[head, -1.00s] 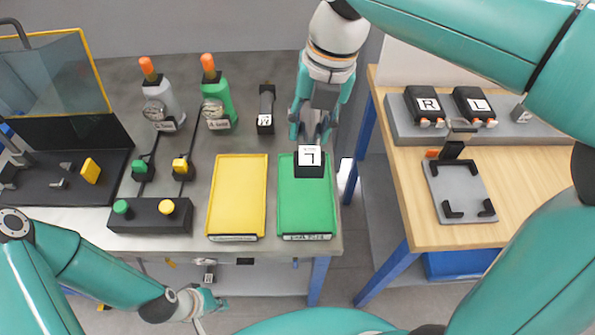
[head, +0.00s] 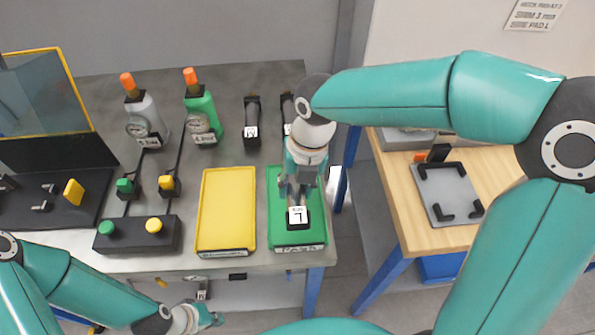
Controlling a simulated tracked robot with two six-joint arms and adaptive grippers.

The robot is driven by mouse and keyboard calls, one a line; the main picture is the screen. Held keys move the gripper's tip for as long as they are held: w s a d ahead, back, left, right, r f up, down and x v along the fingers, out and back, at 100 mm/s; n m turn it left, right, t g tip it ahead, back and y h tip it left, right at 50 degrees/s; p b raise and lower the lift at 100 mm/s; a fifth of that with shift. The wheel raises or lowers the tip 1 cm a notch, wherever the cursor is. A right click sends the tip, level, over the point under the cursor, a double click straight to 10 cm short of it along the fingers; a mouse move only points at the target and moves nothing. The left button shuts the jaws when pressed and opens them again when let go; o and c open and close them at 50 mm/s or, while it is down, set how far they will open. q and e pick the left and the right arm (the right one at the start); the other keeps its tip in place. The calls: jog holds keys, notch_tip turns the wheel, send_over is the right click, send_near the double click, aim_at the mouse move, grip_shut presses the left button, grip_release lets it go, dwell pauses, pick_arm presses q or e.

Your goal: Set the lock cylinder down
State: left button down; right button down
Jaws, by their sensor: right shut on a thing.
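The lock cylinder (head: 298,225), a dark block with a white label, is in the front part of the green tray's area. I cannot tell whether it touches the tray surface. My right gripper (head: 297,196) is above and behind it, shut on it, and covers its rear part. The green tray (head: 318,236) has a raised rim and a label on its front edge. My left gripper (head: 212,319) is low at the bottom, in front of the bench and away from the trays. Its fingers are too small to read.
A yellow tray (head: 227,208) lies left of the green one. A black button box (head: 137,235) stands further left. Gray (head: 143,120) and green (head: 202,115) gauge bottles and black labelled holders (head: 252,122) stand behind. A wooden table (head: 400,190) is at right, across a gap.

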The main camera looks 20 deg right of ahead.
aim_at(296, 200)
jog(key=shift+f, duration=2.25)
jog(key=c, duration=0.7)
grip_release()
jog(key=shift+f, duration=0.1)
jog(key=r, duration=0.4)
jog(key=d+r, duration=0.1)
jog(key=r, duration=0.7)
jog(key=shift+s+d, duration=0.3)
jog(key=shift+d, duration=0.1)
jog(key=shift+f, duration=0.1)
